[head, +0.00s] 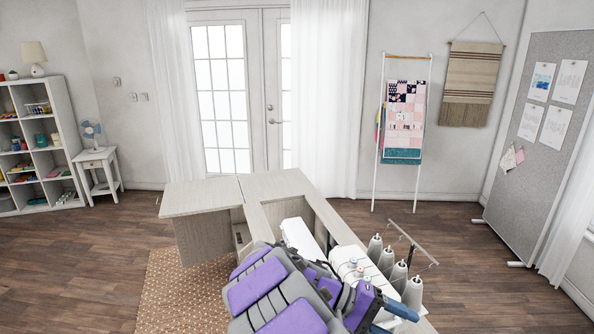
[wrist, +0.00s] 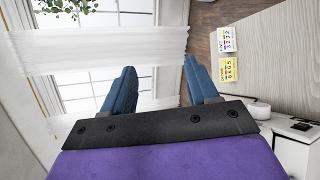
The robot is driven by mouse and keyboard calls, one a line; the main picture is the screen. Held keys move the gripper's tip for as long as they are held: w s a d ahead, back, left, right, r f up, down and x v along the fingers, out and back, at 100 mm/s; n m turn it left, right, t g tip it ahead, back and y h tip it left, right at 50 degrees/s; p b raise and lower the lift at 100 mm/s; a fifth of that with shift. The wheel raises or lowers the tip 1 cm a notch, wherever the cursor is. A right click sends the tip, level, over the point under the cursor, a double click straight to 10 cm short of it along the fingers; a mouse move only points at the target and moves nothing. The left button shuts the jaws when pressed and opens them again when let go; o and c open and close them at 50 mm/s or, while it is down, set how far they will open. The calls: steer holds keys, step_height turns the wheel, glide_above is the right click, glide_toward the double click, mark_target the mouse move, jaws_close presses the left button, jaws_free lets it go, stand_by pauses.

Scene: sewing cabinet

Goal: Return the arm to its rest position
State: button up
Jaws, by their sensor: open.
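My arm, purple and grey, folds in at the bottom middle of the head view. My gripper shows in the wrist view (wrist: 159,75) with two blue fingers spread apart and nothing between them. In the head view its blue finger ends (head: 394,315) show at the lower right of the arm, in front of the white machines. The arm hides part of the sewing cabinet (head: 208,197) and its near side. In the wrist view the fingers point toward a bright window and a white curtain (wrist: 90,50).
A white sewing machine (head: 298,238) and a white serger (head: 352,262) sit in the cabinet, close to the arm. Thread cones (head: 387,262) and a thread stand (head: 412,243) are to the right. Open floor (head: 480,285) lies beyond. Two small cards (wrist: 228,70) lie on the wooden surface.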

steer(key=s+m+y, duration=0.1)
steer(key=s+y, duration=0.9)
steer(key=s, duration=1)
steer(key=s+a+f+t+y, duration=0.1)
steer(key=s+a+t+y, duration=0.1)
steer(key=s+a, duration=0.4)
steer(key=shift+s+f+n+y, duration=0.4)
steer(key=shift+s+y, duration=0.05)
steer(key=shift+y, duration=0.25)
steer(key=shift+d, duration=0.1)
